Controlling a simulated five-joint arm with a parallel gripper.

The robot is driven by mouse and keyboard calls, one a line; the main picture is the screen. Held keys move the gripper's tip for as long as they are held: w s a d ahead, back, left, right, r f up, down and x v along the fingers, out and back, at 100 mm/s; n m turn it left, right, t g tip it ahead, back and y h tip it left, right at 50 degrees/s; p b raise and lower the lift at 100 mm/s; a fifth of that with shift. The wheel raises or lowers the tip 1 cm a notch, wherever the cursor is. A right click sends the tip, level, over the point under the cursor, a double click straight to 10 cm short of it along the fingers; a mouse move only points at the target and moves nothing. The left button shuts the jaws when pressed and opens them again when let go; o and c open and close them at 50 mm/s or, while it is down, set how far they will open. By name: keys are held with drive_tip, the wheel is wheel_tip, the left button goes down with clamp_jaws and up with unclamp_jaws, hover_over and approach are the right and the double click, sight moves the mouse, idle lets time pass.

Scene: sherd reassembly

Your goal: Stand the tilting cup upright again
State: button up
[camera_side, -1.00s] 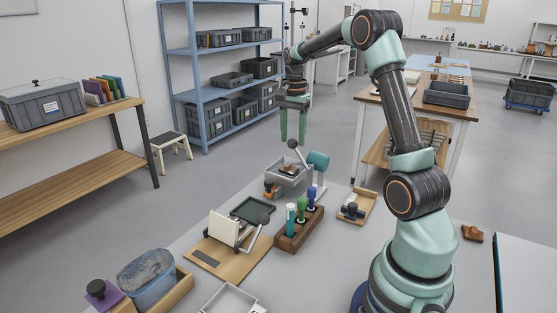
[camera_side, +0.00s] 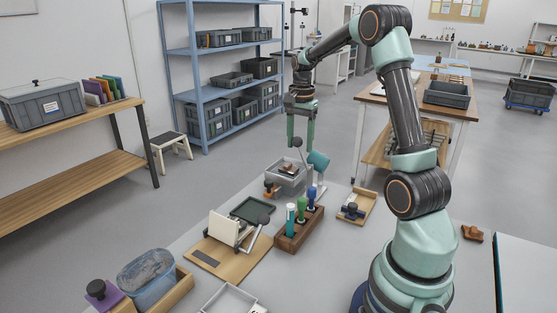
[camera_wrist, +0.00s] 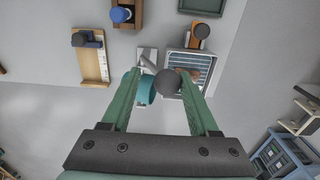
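The teal tilting cup (camera_side: 318,162) leans at the far end of the work table, beside a grey tray. A lever with a dark ball knob (camera_side: 297,142) stands beside the cup. My gripper (camera_side: 301,146) points down over the lever with two green fingers apart. In the wrist view, the knob (camera_wrist: 167,83) lies between the fingers, nearer the right one; whether it touches is unclear. The cup (camera_wrist: 147,92) shows partly behind the left finger and knob.
The grey tray (camera_side: 282,177) holds brown sherds on a striped bottom. A wooden block with several coloured-handled tools (camera_side: 298,228) stands nearer the camera. A small wooden tray (camera_side: 357,205) lies to the right. Bare table lies between it and my base.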

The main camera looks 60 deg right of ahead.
drive_tip(key=shift+s+r, duration=0.15)
drive_tip(key=shift+s, duration=0.7)
drive_tip(key=shift+s+r, duration=0.1)
drive_tip(key=shift+s, duration=0.7)
drive_tip(key=shift+s+f, duration=1.85)
drive_tip(key=shift+s, duration=1.55)
drive_tip(key=shift+w+r, duration=0.15)
drive_tip(key=shift+r, duration=2.7)
drive_tip(key=w+a+r+n+t, duration=0.1)
drive_tip(key=a+r+n+t, duration=0.1)
drive_tip(key=a+n, duration=0.7)
drive_tip(key=w+a+r+n+t, duration=0.1)
drive_tip(key=a+r+n+t, duration=0.2)
drive_tip(key=a+n, duration=0.6)
drive_tip(key=a, duration=0.9)
drive_tip(key=shift+a+t, duration=0.25)
drive_tip(key=shift+t, duration=0.05)
